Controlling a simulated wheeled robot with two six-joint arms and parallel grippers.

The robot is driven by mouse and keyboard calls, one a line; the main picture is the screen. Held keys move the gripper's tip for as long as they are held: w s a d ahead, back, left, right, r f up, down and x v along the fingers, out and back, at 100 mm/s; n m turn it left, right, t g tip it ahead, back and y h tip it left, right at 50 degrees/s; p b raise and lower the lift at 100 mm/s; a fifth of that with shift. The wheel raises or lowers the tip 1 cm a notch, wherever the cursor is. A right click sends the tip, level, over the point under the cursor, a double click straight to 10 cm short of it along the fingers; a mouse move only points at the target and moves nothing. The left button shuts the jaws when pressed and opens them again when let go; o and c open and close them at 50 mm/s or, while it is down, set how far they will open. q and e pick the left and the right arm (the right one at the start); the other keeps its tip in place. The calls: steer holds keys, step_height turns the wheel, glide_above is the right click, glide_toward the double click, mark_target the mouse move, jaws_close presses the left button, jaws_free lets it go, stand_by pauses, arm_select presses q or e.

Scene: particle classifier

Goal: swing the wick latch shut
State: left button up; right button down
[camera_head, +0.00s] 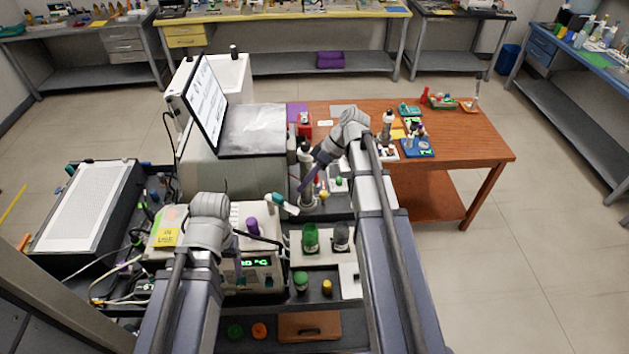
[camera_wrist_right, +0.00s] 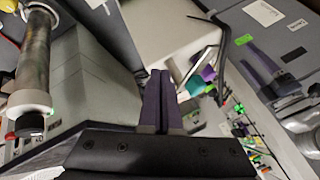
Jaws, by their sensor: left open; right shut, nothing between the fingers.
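I cannot tell for certain which part is the wick latch. A thin black bent rod (camera_head: 262,239) stands out above the cream instrument with the green display (camera_head: 257,262); the rod also shows in the right wrist view (camera_wrist_right: 222,60). My left gripper (camera_head: 240,247) is open beside this instrument, apart from anything I can make out. My right gripper (camera_head: 308,180) is shut and empty in front of the upright grey cylinder (camera_head: 306,162). Its purple fingers (camera_wrist_right: 158,98) lie together in the right wrist view.
A teal-and-white tool (camera_head: 283,203) and a purple cap (camera_head: 252,225) are close by. Green (camera_head: 311,238) and dark (camera_head: 341,236) bottles stand in the white rack. A large grey machine (camera_head: 245,145) with a tilted screen is behind. A wooden table (camera_head: 460,145) is at right.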

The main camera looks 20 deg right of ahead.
mark_target(282, 202)
steer(key=shift+s+a+f, duration=0.15)
steer(key=shift+s+a, duration=0.5)
steer(key=shift+a, duration=0.25)
steer(key=shift+s+a+f, duration=0.1)
steer(key=shift+s+a, duration=0.55)
steer(key=shift+a, duration=0.2)
